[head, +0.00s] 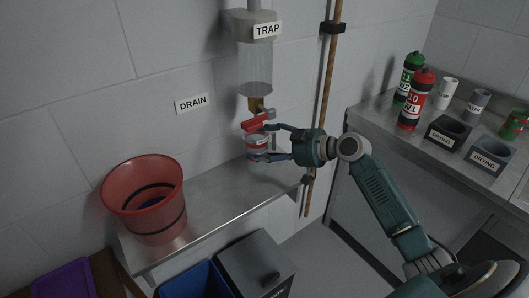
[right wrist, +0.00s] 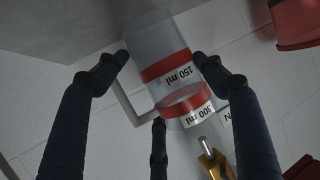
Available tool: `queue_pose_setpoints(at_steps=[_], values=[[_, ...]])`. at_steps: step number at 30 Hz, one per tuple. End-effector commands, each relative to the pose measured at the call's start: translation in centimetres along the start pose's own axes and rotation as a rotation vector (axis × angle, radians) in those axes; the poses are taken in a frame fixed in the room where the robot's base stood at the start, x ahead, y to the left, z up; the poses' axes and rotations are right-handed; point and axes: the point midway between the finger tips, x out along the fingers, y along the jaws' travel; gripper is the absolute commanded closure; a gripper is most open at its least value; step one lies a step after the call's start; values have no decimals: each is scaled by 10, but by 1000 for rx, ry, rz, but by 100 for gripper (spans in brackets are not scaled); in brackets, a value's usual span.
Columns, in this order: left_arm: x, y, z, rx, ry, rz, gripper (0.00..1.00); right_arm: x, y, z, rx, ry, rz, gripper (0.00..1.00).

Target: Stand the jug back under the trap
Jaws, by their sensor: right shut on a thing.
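The clear jug (head: 258,142), with red bands, is in the grip of my right gripper (head: 268,141). In the right wrist view the jug (right wrist: 165,90) shows "150 ml" and "300 ml" labels, with the dark fingers of the right gripper (right wrist: 163,82) on either side. The trap (head: 255,65) is a clear cylinder on the wall with a brass valve (head: 256,104) and red lever (head: 255,122). The jug is just below the valve, its mouth near the spout. I cannot tell whether its base touches the shelf. My left gripper is out of view.
The metal shelf (head: 212,212) is bare in its middle; a red bucket (head: 150,205) stands at its left. A wooden pole (head: 324,100) rises right of the trap. Bottles (head: 414,100) and dark drying holders (head: 447,134) stand on the right counter. Bins are below the shelf.

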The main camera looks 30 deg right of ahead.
Motion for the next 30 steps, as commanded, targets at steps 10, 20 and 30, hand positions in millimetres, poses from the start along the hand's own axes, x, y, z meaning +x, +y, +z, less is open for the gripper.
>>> queue_pose_setpoints(at_steps=[10,20,30], values=[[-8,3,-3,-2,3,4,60,10,0,28,3,-1,0,70],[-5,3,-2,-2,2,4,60,10,0,30,3,-2,0,17],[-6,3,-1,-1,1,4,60,10,0,29,3,-2,0,12]])
